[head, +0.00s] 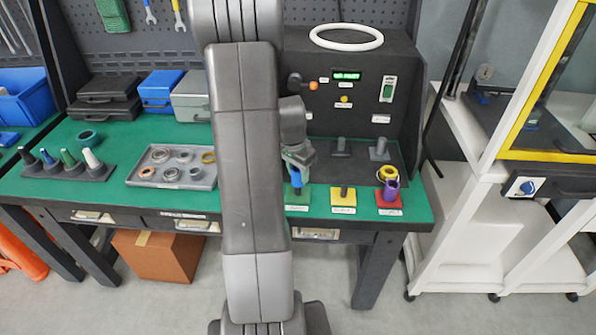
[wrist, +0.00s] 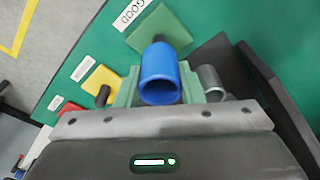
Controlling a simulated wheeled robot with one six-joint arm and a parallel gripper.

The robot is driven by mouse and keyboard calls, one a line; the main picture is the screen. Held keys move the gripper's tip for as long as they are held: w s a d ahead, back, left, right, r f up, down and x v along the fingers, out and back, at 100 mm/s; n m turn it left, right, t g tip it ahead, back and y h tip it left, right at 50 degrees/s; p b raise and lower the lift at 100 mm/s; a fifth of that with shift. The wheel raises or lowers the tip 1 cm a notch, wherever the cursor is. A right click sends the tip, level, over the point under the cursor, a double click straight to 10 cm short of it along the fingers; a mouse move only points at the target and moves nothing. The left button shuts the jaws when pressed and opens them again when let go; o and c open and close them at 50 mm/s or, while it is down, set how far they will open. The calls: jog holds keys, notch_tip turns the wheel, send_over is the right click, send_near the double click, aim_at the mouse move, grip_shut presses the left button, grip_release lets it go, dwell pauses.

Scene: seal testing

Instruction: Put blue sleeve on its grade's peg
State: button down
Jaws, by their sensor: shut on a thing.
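The blue sleeve (head: 296,178) is held upright in my gripper (head: 298,163), just above the green base plate (head: 297,203). In the wrist view the blue sleeve (wrist: 159,82) is between the green finger pads of my gripper (wrist: 158,88), its open end toward the camera. The green plate (wrist: 172,30) lies beyond it, beside a label reading GOOD (wrist: 130,12). Part of a dark peg shows behind the sleeve; I cannot tell whether the sleeve is around it. The yellow base (head: 343,197) has a bare dark peg. A purple sleeve (head: 391,189) stands at the red base (head: 389,205).
Two grey posts (head: 341,148) stand behind the bases, with a yellow ring (head: 388,174) near the right one. A test panel with a green display (head: 346,76) rises behind. A grey tray of rings (head: 143,174) and a sleeve rack (head: 77,175) are at left.

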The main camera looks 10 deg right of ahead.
aim_at(298, 182)
jog(key=shift+f+b, duration=0.55)
jog(key=shift+f, duration=0.2)
jog(key=shift+f+b, duration=0.6)
jog(key=shift+f+b, duration=0.9)
jog(key=shift+b, duration=0.15)
dwell(1.3)
jog(key=c, duration=0.9)
grip_release()
jog(key=shift+r, duration=0.1)
notch_tip(298, 182, up, 9)
jog(key=p, duration=0.6)
